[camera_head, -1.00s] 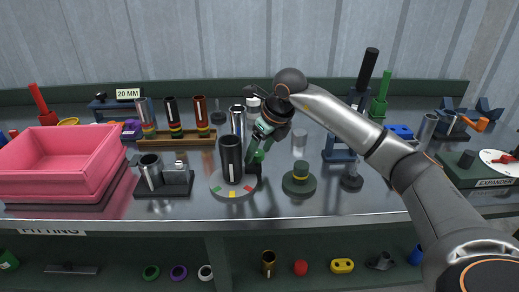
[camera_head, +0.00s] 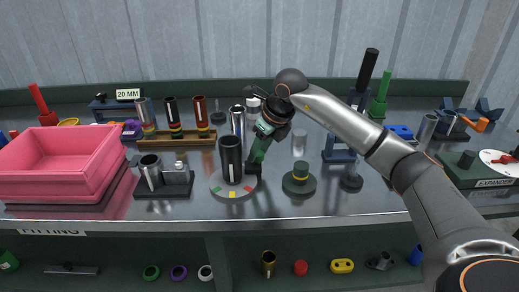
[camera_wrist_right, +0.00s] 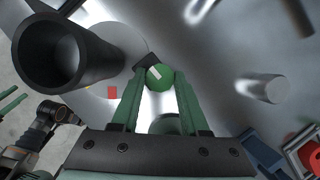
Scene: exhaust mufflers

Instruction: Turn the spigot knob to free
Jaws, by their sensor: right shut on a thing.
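A dark upright tube (camera_head: 231,157) stands on a round grey disc (camera_head: 217,187) with red, yellow and green marks. A small green knob with a white line (camera_wrist_right: 160,77) sits by the disc's edge in the right wrist view. My right gripper (camera_head: 253,167) points down beside the tube, shut on this knob, and its green fingers (camera_wrist_right: 158,88) lie on either side of it. The head view hides the knob behind the fingers. Part of what looks like my left gripper (camera_wrist_right: 12,104) shows at the left edge of the wrist view, its fingers cut off.
A grey fixture (camera_head: 164,190) and pink bin (camera_head: 60,184) stand to the left. A wooden rack with tubes (camera_head: 178,140) is behind. The front strip is clear.

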